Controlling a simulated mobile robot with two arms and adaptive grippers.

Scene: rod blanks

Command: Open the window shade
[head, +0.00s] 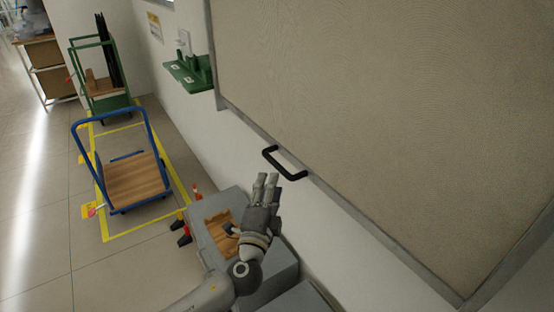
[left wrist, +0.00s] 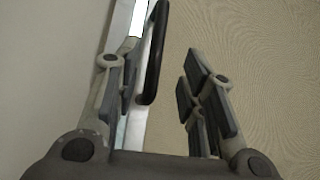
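The window shade (head: 380,100) is a large beige panel with a grey frame along its edge, and its surface also fills the right of the left wrist view (left wrist: 260,60). A black bar handle (head: 285,164) sits on its lower edge; it also shows in the left wrist view (left wrist: 155,50). My left gripper (head: 266,180) is just below and left of the handle in the head view. Its fingers (left wrist: 155,80) are open, with the handle appearing between them, nearer the left finger. I cannot tell whether they touch. My right gripper is not in view.
A green wall shelf (head: 190,73) is left of the shade. A blue cart (head: 135,180) and a green cart (head: 104,85) stand on the floor farther left.

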